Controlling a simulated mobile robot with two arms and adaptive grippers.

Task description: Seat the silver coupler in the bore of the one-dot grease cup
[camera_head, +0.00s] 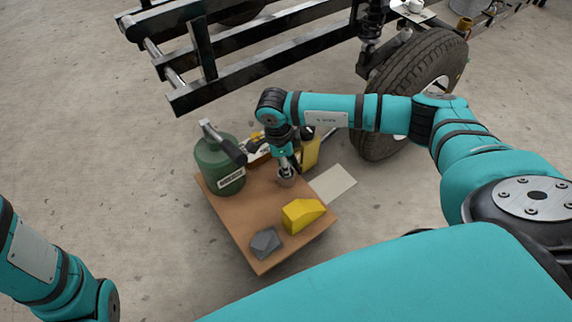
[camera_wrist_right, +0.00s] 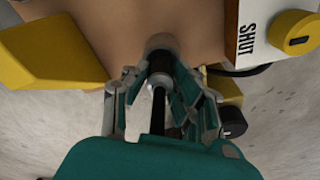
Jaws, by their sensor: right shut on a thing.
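My right gripper (camera_head: 287,166) points down over the wooden board. In the right wrist view its fingers (camera_wrist_right: 158,83) are closed around the silver coupler (camera_wrist_right: 160,61), mostly hidden between the fingertips. A small grey cup (camera_head: 286,182) is directly below the fingertips in the head view and beyond them in the wrist view (camera_wrist_right: 160,41). The coupler is in line with the cup's mouth, but I cannot tell whether it is inside the bore. No dot marking is legible on the cup. My left gripper is out of view.
The brown board (camera_head: 240,222) also carries a green canister (camera_head: 218,165), a yellow wedge block (camera_head: 302,214) and a grey faceted block (camera_head: 265,242). A box labelled SHUT (camera_wrist_right: 262,32) with a yellow knob (camera_wrist_right: 297,34) is close by. A black frame (camera_head: 260,62) and tyre (camera_head: 415,85) stand behind.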

